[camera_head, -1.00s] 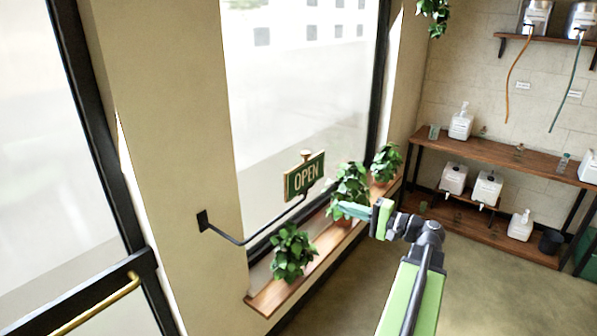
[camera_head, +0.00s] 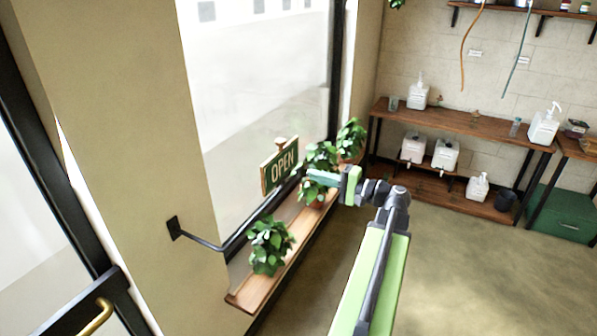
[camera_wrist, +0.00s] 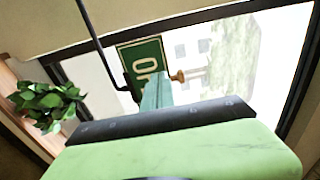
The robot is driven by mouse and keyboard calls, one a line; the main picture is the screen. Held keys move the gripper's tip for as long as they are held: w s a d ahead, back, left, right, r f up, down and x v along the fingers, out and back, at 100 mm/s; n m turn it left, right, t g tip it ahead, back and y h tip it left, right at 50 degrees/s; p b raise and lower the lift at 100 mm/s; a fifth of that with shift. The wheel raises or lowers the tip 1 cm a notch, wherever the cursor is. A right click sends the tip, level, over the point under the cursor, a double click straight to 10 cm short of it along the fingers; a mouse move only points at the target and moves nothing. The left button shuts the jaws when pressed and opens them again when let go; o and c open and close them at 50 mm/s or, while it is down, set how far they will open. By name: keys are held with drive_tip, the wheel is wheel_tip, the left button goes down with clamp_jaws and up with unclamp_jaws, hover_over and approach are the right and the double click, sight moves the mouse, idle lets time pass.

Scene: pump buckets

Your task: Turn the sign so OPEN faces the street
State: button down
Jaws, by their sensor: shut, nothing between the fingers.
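The green sign (camera_head: 279,167) with a tan frame shows its OPEN face toward the room and my head camera. It stands upright on a black bracket (camera_head: 205,241) from the wall, with a small wooden knob (camera_head: 280,141) on top. My gripper (camera_head: 312,177) is shut and empty, just right of the sign and pointing left toward it. In the wrist view the sign (camera_wrist: 132,54) shows part of its lettering beyond my fingers (camera_wrist: 156,88), which hide the rest. I cannot tell whether the fingertips touch it. The sign's street-side face is hidden.
A wooden window ledge (camera_head: 243,299) holds a front plant (camera_head: 269,246), a middle plant (camera_head: 320,158) near my gripper and a far plant (camera_head: 350,137). The window glass is behind the sign. Shelves (camera_head: 450,124) with bottles line the back wall. The floor (camera_head: 465,270) at right is clear.

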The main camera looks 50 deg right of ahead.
sight(273, 164)
drive_tip(key=x, duration=1.3)
drive_tip(key=shift+s+a+f, duration=0.1)
drive_tip(key=shift+a, duration=0.05)
drive_tip(key=shift+h, duration=0.3)
